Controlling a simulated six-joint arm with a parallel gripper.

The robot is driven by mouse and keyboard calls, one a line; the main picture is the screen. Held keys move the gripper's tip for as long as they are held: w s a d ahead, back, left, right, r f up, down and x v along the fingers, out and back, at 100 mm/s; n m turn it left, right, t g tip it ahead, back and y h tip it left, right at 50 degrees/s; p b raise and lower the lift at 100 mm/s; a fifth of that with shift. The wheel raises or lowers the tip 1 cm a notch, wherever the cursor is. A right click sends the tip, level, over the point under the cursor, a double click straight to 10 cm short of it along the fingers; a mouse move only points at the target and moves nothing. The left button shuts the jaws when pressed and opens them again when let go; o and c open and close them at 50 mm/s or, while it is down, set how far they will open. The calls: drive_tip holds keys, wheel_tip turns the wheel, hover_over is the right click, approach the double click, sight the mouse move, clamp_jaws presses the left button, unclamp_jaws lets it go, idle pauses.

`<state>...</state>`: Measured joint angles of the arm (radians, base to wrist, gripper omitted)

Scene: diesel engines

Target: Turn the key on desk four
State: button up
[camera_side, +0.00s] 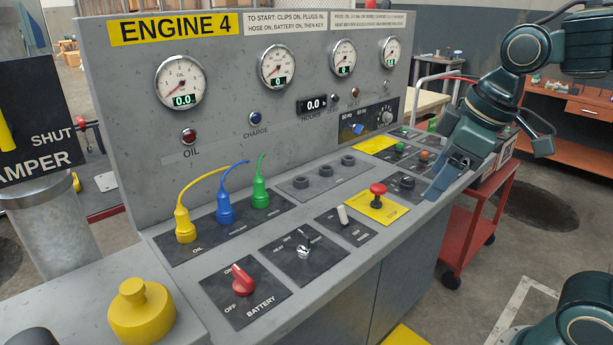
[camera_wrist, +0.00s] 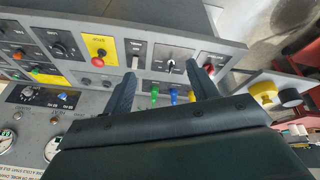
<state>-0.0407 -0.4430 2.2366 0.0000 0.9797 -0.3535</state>
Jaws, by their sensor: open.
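The sign on the panel reads ENGINE 4 (camera_side: 175,28). The key (camera_side: 303,251) is a small metal switch on a dark plate marked HEAT and OFF, at the middle of the desk's front row. It also shows in the wrist view (camera_wrist: 171,66), between my fingers in the picture. My gripper (camera_side: 490,172) is open and empty above the right end of the desk, well apart from the key. Its two fingers also show in the wrist view (camera_wrist: 163,76), spread wide. The key's exact angle is too small to tell.
Yellow, blue and green plugs (camera_side: 225,208) stand in a row behind the key. A red battery knob (camera_side: 243,280) is left of the key, its handle toward ON. A white lever (camera_side: 342,215) and red stop button (camera_side: 378,189) are to its right. A yellow cap (camera_side: 141,312) sits at front left.

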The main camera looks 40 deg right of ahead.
drive_tip(key=w+a+n+g, duration=0.25)
drive_tip(key=w+n, duration=0.45)
drive_tip(key=w, duration=0.6)
drive_tip(key=n+g, duration=0.2)
drive_tip(key=n, duration=0.4)
hover_over(304, 233)
wheel_tip(304, 233, down, 8)
drive_tip(key=shift+f, duration=0.2)
drive_tip(key=shift+f, duration=0.1)
wheel_tip(304, 233, down, 14)
drive_tip(key=shift+r, duration=0.2)
drive_tip(key=c, duration=1)
